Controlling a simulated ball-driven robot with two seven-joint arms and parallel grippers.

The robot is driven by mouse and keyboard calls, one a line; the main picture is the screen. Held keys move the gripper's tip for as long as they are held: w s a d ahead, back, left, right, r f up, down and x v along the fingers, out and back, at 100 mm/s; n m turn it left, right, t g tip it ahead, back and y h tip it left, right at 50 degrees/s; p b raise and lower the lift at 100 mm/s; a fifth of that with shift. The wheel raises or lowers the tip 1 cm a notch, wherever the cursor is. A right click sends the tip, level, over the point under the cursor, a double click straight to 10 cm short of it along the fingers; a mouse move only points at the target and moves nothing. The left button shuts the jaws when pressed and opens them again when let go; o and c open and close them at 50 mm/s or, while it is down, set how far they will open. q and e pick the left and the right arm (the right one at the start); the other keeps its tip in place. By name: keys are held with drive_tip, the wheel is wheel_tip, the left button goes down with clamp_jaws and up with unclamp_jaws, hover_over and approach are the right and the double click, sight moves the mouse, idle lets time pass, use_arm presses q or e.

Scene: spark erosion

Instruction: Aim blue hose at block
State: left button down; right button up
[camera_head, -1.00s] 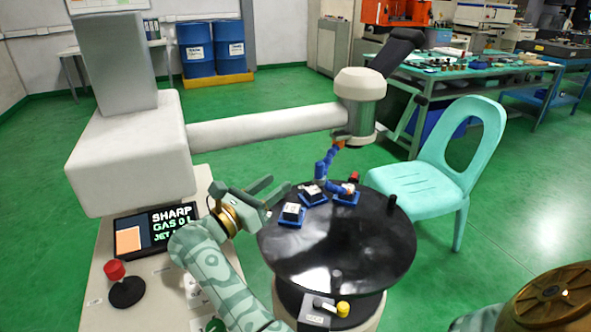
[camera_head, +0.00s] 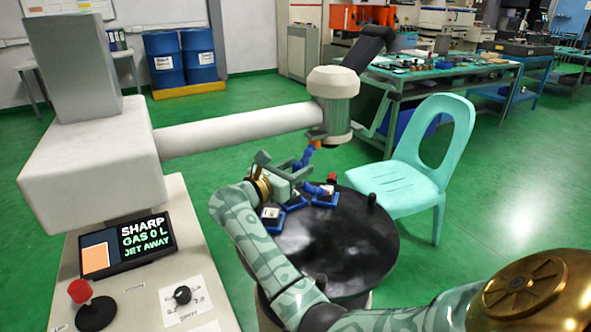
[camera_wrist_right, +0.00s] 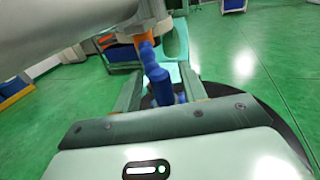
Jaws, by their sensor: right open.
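The blue hose (camera_head: 308,156) hangs from an orange fitting under the machine head; its lower end lies over the black round table (camera_head: 345,245). In the right wrist view the hose (camera_wrist_right: 158,82) stands between my two open fingers, with no grip on it visible. My right gripper (camera_head: 287,164) is open at the hose, above the table's back left. Small blocks sit on blue holders: one at the left (camera_head: 271,214), one in the middle (camera_head: 294,201), partly hidden by my gripper, and one at the right (camera_head: 324,197) near the hose end. My left gripper is out of view.
The machine arm (camera_head: 240,128) spans above the gripper. A control panel with a screen (camera_head: 127,246) reading "JET AWAY" and a red knob (camera_head: 80,291) stands at left. A turquoise chair (camera_head: 405,185) stands right of the table. A dark peg (camera_head: 372,200) rises from the table.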

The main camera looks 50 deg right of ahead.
drive_tip(key=shift+d, duration=0.35)
clamp_jaws()
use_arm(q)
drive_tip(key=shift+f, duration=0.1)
use_arm(e)
drive_tip(key=shift+s, duration=0.1)
